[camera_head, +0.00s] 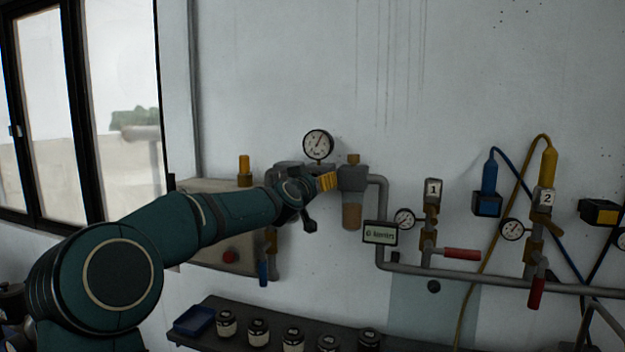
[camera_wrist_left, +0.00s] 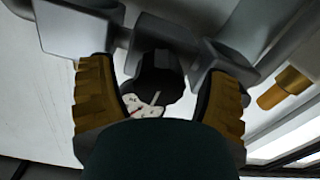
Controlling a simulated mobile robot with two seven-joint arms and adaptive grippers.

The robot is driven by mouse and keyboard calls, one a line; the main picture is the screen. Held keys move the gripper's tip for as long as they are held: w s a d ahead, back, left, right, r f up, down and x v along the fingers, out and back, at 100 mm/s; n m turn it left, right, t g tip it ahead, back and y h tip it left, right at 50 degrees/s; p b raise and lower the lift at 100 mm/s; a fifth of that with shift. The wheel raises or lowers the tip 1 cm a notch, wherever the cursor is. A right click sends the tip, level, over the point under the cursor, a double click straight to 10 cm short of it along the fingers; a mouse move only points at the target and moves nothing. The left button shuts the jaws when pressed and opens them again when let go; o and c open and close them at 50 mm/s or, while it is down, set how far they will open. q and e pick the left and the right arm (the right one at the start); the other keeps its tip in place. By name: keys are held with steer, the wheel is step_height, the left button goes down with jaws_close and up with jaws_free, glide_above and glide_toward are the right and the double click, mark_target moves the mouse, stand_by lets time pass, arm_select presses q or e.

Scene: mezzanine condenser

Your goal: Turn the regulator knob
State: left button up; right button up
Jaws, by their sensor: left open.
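The regulator knob (camera_wrist_left: 158,78) is a dark, faceted knob in the left wrist view, under the grey regulator body. My left gripper (camera_wrist_left: 160,90) is open, with one yellow-padded finger on each side of the knob. Gaps show between the pads and the knob, so I see no contact. In the head view my left gripper (camera_head: 318,201) is at the regulator, below the round pressure gauge (camera_head: 318,144), and its hand and fingers hide the knob. The gauge face also shows partly behind the knob in the left wrist view (camera_wrist_left: 150,108). My right gripper is not in view.
A filter bowl (camera_head: 352,215) hangs just right of my left gripper, with a green-lit display (camera_head: 380,233) beyond it. Pipes, valves with red handles (camera_head: 461,254) and hoses fill the right. A shelf (camera_head: 290,327) with several jars and a blue tray (camera_head: 194,320) is below.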

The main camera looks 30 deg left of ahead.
arm_select(q)
steer(key=c, duration=1.2)
